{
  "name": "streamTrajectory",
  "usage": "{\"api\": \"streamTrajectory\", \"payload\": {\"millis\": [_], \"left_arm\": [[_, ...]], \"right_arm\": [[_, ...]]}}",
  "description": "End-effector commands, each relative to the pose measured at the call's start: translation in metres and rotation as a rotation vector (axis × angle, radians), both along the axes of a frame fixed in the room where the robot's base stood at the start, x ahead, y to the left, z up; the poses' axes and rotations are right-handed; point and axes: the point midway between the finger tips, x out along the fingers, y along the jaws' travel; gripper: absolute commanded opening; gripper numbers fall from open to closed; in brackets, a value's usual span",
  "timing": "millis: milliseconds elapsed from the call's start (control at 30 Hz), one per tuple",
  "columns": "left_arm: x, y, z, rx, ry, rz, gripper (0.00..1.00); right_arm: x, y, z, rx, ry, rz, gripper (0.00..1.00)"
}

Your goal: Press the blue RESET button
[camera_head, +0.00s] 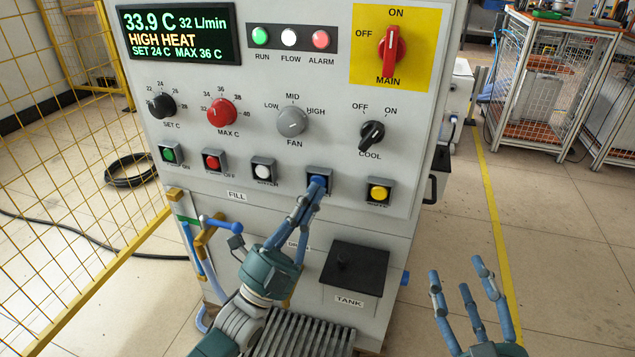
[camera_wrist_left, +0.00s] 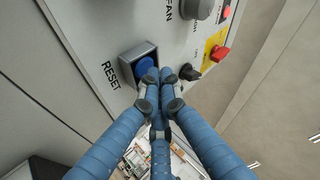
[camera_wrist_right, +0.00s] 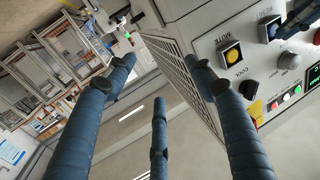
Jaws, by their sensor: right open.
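The blue RESET button (camera_wrist_left: 143,66) sits in a square grey housing on the machine's front panel, its label beside it in the left wrist view. In the head view its housing (camera_head: 320,169) is in the button row, and the button is largely covered by my left fingertips. My left gripper (camera_head: 317,183) is shut, with its fingers together and empty. Its tips (camera_wrist_left: 160,74) overlap the button's edge in the left wrist view; I cannot tell whether they touch or press it. My right gripper (camera_head: 464,277) is open and empty, away from the panel at lower right.
A yellow button (camera_head: 379,193) is right of RESET, and a white button (camera_head: 263,171) is left of it. The COOL switch (camera_head: 371,134) and grey FAN knob (camera_head: 292,122) are above. A black TANK lid (camera_head: 352,268) is below. A yellow mesh fence (camera_head: 70,200) stands at left.

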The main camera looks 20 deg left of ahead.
Motion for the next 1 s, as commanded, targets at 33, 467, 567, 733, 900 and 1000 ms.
{"api": "streamTrajectory", "payload": {"millis": [33, 467, 567, 733, 900, 1000], "left_arm": [[0.0, 0.0, 0.0, 0.0, 0.0, 0.0, 0.0], [0.004, 0.0, 0.0, -0.001, -0.001, 0.0, 0.0], [0.005, 0.0, 0.0, 0.0, -0.001, 0.001, 0.0], [0.007, 0.0, 0.0, 0.001, 0.0, 0.001, 0.0], [0.009, 0.0, 0.0, 0.001, 0.0, 0.001, 0.0], [0.01, 0.0, 0.0, 0.0, 0.0, 0.001, 0.0]], "right_arm": [[0.0, 0.0, 0.0, 0.0, 0.0, 0.0, 0.54], [0.0, 0.0, 0.002, 0.004, -0.012, 0.001, 0.54], [0.0, 0.001, 0.003, 0.005, -0.016, 0.001, 0.54], [0.0, 0.001, 0.005, 0.007, -0.026, 0.003, 0.54], [0.0, 0.002, 0.009, 0.011, -0.041, 0.004, 0.54], [0.001, 0.002, 0.01, 0.012, -0.045, 0.004, 0.54]]}}
